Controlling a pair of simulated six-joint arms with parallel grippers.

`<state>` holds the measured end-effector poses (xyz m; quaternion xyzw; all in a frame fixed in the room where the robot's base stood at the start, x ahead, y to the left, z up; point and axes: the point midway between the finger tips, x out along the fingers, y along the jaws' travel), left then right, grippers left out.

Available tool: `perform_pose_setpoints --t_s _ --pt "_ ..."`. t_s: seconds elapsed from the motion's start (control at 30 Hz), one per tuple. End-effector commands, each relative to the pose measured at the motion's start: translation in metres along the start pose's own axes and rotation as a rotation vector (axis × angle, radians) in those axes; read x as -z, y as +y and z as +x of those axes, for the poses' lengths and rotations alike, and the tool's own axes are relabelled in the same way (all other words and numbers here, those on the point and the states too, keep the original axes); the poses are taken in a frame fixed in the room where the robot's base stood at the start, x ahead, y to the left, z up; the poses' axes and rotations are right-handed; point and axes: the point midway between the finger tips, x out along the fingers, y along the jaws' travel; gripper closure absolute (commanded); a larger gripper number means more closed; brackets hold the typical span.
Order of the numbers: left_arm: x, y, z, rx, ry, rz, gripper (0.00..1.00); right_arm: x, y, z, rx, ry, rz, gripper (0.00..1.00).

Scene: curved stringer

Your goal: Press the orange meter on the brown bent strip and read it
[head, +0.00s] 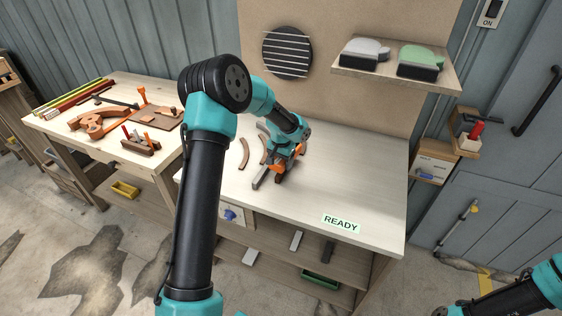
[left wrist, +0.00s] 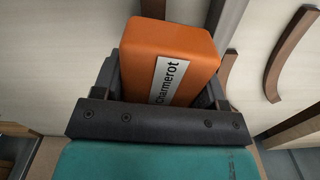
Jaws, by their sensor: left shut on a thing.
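The orange meter (left wrist: 165,58) with a white "Charmerot" label sits between the fingers of my left gripper (left wrist: 165,85), which is shut on it. In the head view the meter (head: 281,167) is partly hidden by my left gripper (head: 284,169), low over the white bench. Brown bent strips lie near it: one (head: 244,153) is left of the gripper, and another (head: 264,147) is partly behind my arm. In the left wrist view, curved brown strips (left wrist: 285,52) show right of the meter. The meter's underside is hidden, so I cannot tell whether it touches a strip. My right gripper is out of view.
A side table (head: 110,120) with tools stands left.

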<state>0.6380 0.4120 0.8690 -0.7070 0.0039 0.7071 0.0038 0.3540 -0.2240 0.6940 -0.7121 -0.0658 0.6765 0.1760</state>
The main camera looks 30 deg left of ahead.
Motion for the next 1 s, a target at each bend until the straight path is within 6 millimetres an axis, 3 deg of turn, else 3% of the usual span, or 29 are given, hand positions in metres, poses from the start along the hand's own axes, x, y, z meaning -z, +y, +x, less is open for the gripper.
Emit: perform_pose_setpoints --t_s 1.0 --pt "0.0003 -0.0002 0.0078 0.0 0.001 0.0 0.62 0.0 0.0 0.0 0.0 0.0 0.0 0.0"
